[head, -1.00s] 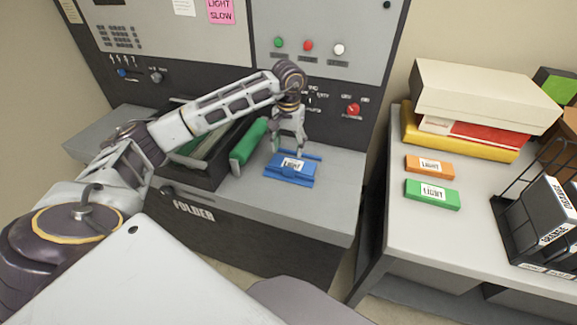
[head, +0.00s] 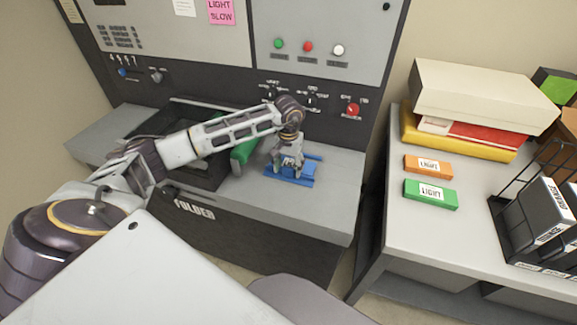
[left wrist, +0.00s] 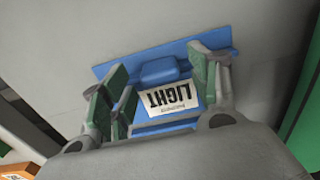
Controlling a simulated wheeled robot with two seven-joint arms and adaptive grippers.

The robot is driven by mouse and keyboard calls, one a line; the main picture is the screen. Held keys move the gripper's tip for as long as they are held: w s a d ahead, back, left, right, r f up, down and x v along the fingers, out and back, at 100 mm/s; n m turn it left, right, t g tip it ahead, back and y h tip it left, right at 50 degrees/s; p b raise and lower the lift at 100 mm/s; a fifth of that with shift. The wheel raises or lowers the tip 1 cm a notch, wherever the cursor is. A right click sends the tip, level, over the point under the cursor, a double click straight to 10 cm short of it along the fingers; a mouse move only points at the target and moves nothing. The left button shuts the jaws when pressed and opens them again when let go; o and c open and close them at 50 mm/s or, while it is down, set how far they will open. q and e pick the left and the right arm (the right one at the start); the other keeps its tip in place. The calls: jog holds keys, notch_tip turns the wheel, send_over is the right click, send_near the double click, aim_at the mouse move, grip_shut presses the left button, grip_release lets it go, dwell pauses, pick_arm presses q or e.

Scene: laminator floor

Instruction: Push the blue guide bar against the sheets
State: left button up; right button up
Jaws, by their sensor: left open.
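The blue piece (head: 305,180) lies on the grey machine shelf, with a raised blue block and a white LIGHT label. A long blue bar (left wrist: 120,66) runs along one side of the block in the left wrist view; I take these blue parts as the guide bar. My left gripper (head: 289,170) is open, pointing down over it. In the left wrist view its green-padded fingers (left wrist: 163,85) stand on both sides of the labelled block; contact cannot be told. Sheets cannot be made out. My right gripper is not in view.
A green bar (head: 243,153) and a dark tray (head: 200,178) lie left of the blue piece, partly behind my arm. Orange (head: 428,167) and green (head: 430,194) LIGHT blocks lie on the right table. Bare shelf (head: 335,185) is right of the blue piece.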

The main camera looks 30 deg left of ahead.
aim_at(291, 165)
pick_arm(q)
grip_shut()
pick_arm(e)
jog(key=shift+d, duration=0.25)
pick_arm(q)
jog(key=shift+w, duration=0.1)
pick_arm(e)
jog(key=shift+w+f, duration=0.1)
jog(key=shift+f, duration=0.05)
pick_arm(q)
jog(key=shift+w+a+b, duration=0.15)
jog(key=shift+w+b, duration=0.4)
jog(key=shift+w, duration=0.05)
jog(key=shift+w+a+b, duration=0.15)
jog(key=shift+w+b, duration=0.2)
jog(key=shift+w, duration=0.45)
jog(key=shift+w+a, duration=0.1)
jog(key=shift+w, duration=0.1)
jog(key=shift+r, duration=0.1)
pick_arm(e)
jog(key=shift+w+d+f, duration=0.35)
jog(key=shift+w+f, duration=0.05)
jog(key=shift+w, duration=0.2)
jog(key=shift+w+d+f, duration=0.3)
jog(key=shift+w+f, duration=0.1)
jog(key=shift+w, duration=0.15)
